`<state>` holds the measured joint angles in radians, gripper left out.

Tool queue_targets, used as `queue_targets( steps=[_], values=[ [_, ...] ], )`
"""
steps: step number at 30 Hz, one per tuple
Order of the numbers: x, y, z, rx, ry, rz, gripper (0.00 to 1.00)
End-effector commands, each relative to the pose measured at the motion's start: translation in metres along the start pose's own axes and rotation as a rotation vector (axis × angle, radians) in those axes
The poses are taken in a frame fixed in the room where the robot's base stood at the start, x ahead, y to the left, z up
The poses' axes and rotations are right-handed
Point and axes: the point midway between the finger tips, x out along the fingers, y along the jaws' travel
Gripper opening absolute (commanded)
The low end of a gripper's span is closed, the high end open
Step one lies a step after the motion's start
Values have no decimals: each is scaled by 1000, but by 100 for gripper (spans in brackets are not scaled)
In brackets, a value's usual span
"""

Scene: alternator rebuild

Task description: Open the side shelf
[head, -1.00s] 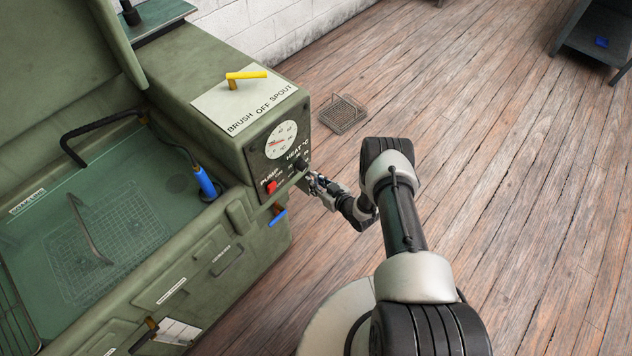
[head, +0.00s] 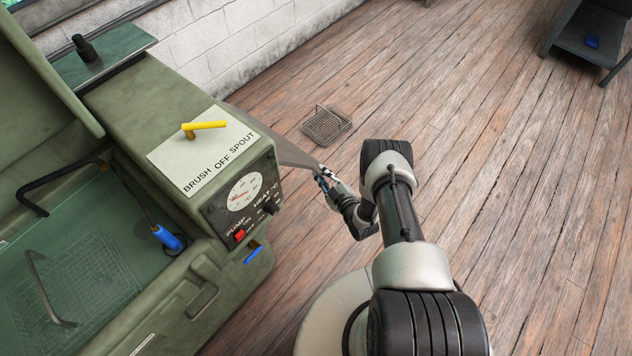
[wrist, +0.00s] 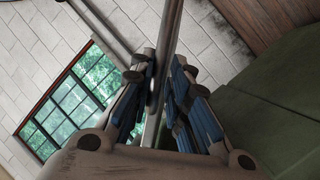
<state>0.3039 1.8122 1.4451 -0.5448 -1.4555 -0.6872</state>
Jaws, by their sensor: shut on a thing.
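The side shelf (head: 283,148) shows in the head view as a thin grey-brown panel. It sticks out from the right side of the green parts washer (head: 150,95), behind the dial panel. My gripper (head: 322,172) is at its outer near corner, shut on its edge. In the wrist view the shelf's thin edge (wrist: 172,32) runs up between the blue-padded fingers of my gripper (wrist: 164,75). The shelf's hinge side is hidden behind the washer.
The washer's control panel (head: 245,200) with red switch and knobs is left of my gripper. A wire basket (head: 327,125) lies on the floor beyond the shelf. A grey table (head: 590,45) stands at far right. The wooden floor to the right is otherwise clear.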

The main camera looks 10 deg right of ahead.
Motion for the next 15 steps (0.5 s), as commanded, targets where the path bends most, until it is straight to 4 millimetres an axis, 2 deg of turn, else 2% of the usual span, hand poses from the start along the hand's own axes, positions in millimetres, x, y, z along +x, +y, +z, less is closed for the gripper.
queue_targets(
  steps=[1, 8, 15],
  values=[
    [3, 21, -1, -38, 6, 35, 0],
    [9, 81, -16, -238, 47, 118, 0],
    [10, 140, -44, -445, 90, 204, 0]
  ],
)
